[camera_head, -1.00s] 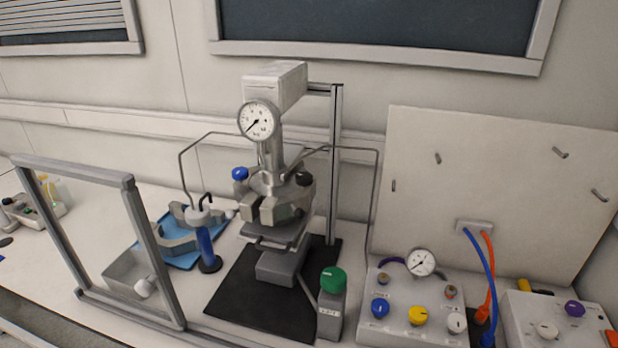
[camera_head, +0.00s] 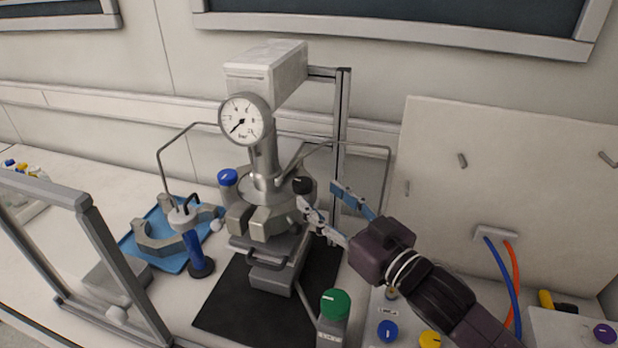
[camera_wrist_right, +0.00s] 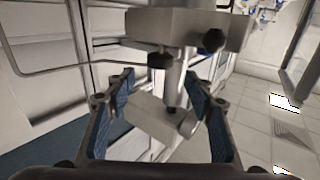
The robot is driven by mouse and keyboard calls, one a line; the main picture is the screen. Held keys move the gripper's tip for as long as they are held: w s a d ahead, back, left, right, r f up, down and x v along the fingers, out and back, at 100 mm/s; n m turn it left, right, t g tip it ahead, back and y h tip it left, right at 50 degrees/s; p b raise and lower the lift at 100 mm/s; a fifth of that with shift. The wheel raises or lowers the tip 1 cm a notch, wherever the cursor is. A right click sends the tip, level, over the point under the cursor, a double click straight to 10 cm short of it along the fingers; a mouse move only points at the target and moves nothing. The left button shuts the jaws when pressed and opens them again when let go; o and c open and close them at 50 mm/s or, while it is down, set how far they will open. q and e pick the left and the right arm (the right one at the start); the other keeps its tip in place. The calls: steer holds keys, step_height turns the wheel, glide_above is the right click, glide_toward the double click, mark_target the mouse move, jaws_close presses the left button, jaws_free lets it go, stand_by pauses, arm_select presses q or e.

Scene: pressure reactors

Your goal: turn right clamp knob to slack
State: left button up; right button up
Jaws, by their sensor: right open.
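The reactor (camera_head: 265,215) stands on a black mat (camera_head: 222,300) with a pressure gauge (camera_head: 245,119) above it. A black knob (camera_head: 302,185) sits on its right side and a blue knob (camera_head: 228,177) on its left. My right gripper (camera_head: 318,195) comes in from the lower right, open, with its blue-padded fingertips close to the black knob. I cannot tell whether they touch it. In the right wrist view, a black knob (camera_wrist_right: 160,60) lies just beyond the gap of the open gripper (camera_wrist_right: 160,78); a second dark knob (camera_wrist_right: 213,40) is off to the right. My left gripper is not in view.
A thin bent tube (camera_head: 388,175) stands right of the reactor, behind my gripper. A green-knobbed post (camera_head: 335,304) stands in front. A blue tray (camera_head: 137,252) and a blue cylinder (camera_head: 197,252) are left. A grey frame (camera_head: 95,235) stands at front left.

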mark_target(309, 187)
steer(key=p+x, duration=0.1)
steer(key=x, duration=0.4)
steer(key=shift+w+a, duration=0.1)
steer(key=shift+w, duration=0.15)
steer(key=shift+s, duration=0.15)
steer(key=shift+f, duration=0.1)
steer(key=c, duration=0.6)
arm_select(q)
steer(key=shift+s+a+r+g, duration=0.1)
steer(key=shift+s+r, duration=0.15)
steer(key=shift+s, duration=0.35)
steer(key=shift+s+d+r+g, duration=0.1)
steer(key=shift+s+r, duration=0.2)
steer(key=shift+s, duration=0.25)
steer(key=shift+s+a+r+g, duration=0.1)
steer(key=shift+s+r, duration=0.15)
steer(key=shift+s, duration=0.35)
arm_select(e)
steer(key=c, duration=0.6)
